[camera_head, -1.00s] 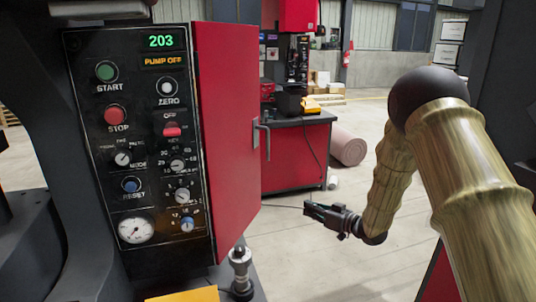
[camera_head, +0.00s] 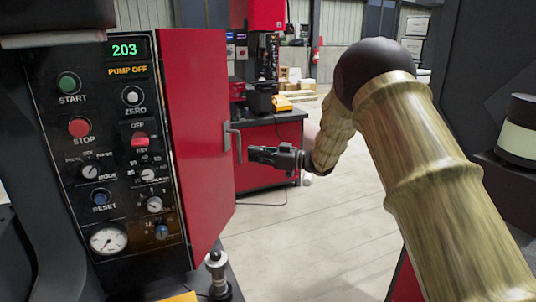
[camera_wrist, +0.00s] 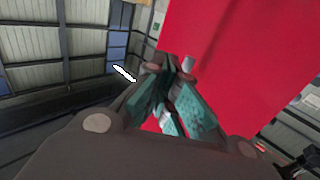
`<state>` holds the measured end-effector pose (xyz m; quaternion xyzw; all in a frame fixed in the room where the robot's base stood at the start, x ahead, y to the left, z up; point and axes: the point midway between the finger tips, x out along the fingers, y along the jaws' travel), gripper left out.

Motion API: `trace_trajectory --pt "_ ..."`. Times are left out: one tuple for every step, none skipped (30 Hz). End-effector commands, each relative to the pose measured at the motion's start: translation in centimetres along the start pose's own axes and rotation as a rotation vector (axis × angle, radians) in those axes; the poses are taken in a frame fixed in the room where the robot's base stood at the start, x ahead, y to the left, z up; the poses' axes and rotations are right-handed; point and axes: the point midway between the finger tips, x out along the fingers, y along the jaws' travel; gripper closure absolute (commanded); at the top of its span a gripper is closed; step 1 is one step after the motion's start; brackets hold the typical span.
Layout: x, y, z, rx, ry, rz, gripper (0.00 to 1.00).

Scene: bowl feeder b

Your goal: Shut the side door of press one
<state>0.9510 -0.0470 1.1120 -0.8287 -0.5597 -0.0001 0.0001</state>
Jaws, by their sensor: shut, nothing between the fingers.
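The red side door (camera_head: 198,140) stands open at the right edge of the press's black control panel (camera_head: 107,150). A grey bar handle (camera_head: 233,142) is on the door's right part. My gripper (camera_head: 252,153) is shut and empty, with its fingertips just right of the handle in the head view. Whether they touch it I cannot tell. In the wrist view the teal-padded fingers (camera_wrist: 178,95) are together in front of the red door (camera_wrist: 250,50), with a short grey piece of the handle (camera_wrist: 188,63) beyond the tips.
A metal post fitting (camera_head: 217,275) stands below the door's lower edge. A red cabinet (camera_head: 268,150) with a yellow item (camera_head: 282,103) on top stands behind my gripper. Open floor (camera_head: 300,235) lies right of the door. A dark machine with a cream-banded cylinder (camera_head: 518,140) is at the right edge.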

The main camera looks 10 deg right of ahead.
Motion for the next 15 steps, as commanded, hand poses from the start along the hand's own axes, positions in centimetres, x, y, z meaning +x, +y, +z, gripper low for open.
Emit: trace_trajectory --pt "0.9 0.0 -0.1 0.000 -0.002 -0.001 1.00" --pt "1.4 0.0 -0.1 0.000 -0.001 -0.001 1.00" --pt "2.0 0.0 -0.1 0.000 0.000 -0.001 1.00" --pt "2.5 0.0 -0.1 0.000 0.000 -0.001 1.00" --pt "3.0 -0.1 -0.2 0.000 0.000 -0.001 1.00" --pt "3.5 -0.1 -0.1 0.000 0.000 -0.002 1.00" --pt "3.9 -0.1 -0.1 0.000 -0.001 -0.001 1.00" --pt "4.2 -0.1 -0.1 0.000 -0.001 -0.001 1.00" --pt "4.6 0.0 -0.1 -0.001 -0.001 0.000 1.00" --pt "4.8 0.0 -0.1 0.000 -0.001 0.000 1.00" --pt "5.1 0.0 -0.1 0.000 0.000 0.000 1.00" --pt "5.3 0.0 0.0 0.000 0.000 0.000 1.00" --pt "5.5 0.0 0.0 0.000 0.000 0.000 1.00" --pt "5.6 0.0 0.0 0.001 0.000 0.000 1.00" --pt "5.8 0.0 0.0 0.000 0.000 0.001 1.00"
